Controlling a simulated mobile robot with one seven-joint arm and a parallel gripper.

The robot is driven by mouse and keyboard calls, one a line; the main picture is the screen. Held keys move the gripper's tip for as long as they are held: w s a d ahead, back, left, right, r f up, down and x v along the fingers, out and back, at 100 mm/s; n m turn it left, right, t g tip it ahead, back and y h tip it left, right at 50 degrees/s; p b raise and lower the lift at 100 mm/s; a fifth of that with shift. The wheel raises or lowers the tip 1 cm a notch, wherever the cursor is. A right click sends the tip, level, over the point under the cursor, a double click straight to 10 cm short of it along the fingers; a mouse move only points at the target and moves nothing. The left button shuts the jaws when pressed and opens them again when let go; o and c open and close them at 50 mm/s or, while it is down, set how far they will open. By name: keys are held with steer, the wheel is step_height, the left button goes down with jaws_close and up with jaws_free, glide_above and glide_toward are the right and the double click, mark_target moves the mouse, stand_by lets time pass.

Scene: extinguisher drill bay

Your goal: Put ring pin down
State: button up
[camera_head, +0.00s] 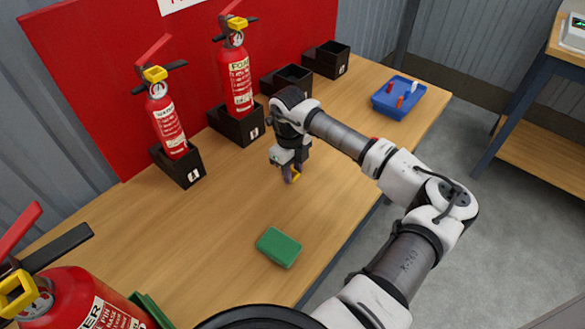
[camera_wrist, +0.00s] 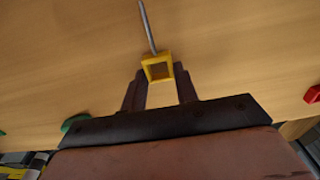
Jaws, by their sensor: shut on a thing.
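The ring pin (camera_wrist: 158,70) has a yellow square ring and a thin grey metal shaft. In the wrist view my gripper (camera_wrist: 160,80) is shut on its yellow ring, and the shaft points away from the fingers. In the head view my gripper (camera_head: 291,172) hangs over the middle of the wooden table, with a bit of the yellow ring (camera_head: 295,177) showing at its tips. The shaft is hard to make out there. I cannot tell whether the pin touches the table.
Two red extinguishers (camera_head: 168,122) (camera_head: 238,72) stand in black holders by the red board. Two more black holders (camera_head: 287,80) (camera_head: 326,60) look empty. A large extinguisher (camera_head: 75,300) is at the front left. A green block (camera_head: 279,247) and a blue tray (camera_head: 398,97) lie on the table (camera_head: 220,215).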

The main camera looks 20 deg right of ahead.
steer(key=shift+f, duration=0.15)
steer(key=shift+f, duration=0.1)
steer(key=o, duration=1.1)
steer(key=shift+r, duration=0.4)
steer(key=r+b, duration=0.1)
steer(key=r, duration=0.6)
steer(key=r+b, duration=0.1)
steer(key=r, duration=0.3)
steer(key=shift+w+a+r+b, duration=0.25)
steer(key=shift+w+r+b, duration=0.05)
steer(key=shift+w+r, duration=0.05)
steer(key=shift+s, duration=0.1)
